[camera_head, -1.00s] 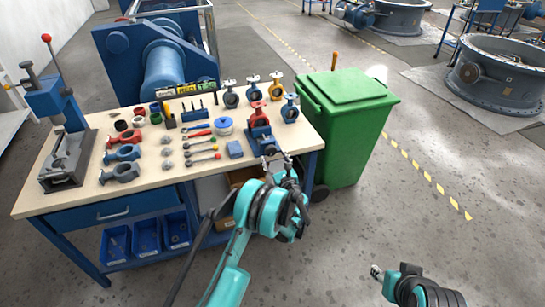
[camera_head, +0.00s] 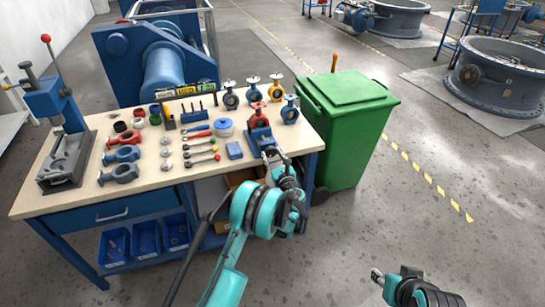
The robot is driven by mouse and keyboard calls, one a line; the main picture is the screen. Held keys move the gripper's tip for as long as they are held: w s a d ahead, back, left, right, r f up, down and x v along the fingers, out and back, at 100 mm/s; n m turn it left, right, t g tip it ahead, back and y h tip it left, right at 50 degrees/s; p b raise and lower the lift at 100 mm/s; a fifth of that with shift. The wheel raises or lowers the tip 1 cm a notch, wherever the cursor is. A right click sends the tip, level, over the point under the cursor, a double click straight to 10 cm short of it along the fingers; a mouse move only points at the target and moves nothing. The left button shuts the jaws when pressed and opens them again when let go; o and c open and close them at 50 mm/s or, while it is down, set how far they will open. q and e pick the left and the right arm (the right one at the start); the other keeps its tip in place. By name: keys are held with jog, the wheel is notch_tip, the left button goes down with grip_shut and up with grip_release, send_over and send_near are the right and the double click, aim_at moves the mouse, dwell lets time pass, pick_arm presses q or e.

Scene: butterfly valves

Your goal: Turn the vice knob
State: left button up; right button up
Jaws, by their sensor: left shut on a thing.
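A blue vice (camera_head: 259,136) stands at the right front part of the workbench, with a red butterfly valve (camera_head: 258,117) held in it. My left gripper (camera_head: 272,154) is at the front of the vice, over the bench's front edge, shut on the vice knob. The knob itself is small and mostly hidden by the fingers. My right gripper (camera_head: 378,276) is low at the lower right, over the floor and away from the bench. Its fingers are too small to tell whether they are open.
The workbench (camera_head: 75,196) carries several valves, tools, blue parts and a drill press (camera_head: 58,105). A green bin (camera_head: 345,125) stands close against the bench's right side.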

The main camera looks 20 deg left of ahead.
pick_arm(q)
jog(key=o, duration=1.2)
jog(key=shift+c, duration=0.2)
jog(key=v, duration=1.2)
